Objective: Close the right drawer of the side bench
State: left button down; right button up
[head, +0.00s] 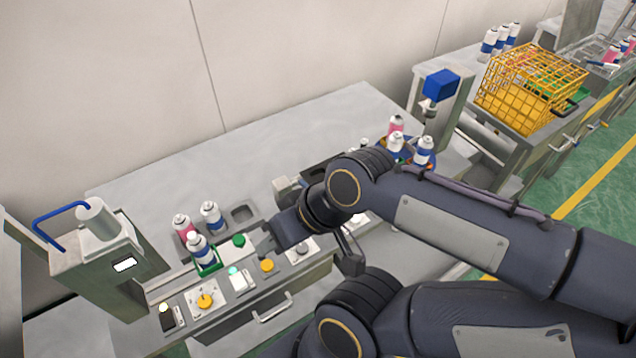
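The side bench (540,112) with the yellow wire basket stands at the upper right. Its front carries metal drawer handles (563,147), small and far off. I cannot make out how far any of its drawers stands out. My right gripper (268,242) is over the front edge of the nearer bench, well left of the side bench. Its fingertips are partly hidden, and I cannot tell whether they are apart. My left gripper is not visible.
The nearer bench (150,165) holds a row of buttons, bottles (210,215) and a drawer handle (272,312). A yellow wire basket (528,88) sits on the side bench. Green floor (600,180) with a yellow line is free at the right.

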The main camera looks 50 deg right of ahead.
aim_at(411, 261)
jog(key=k+l+z, duration=0.4)
jog(key=k, duration=0.15)
jog(key=z, duration=2.15)
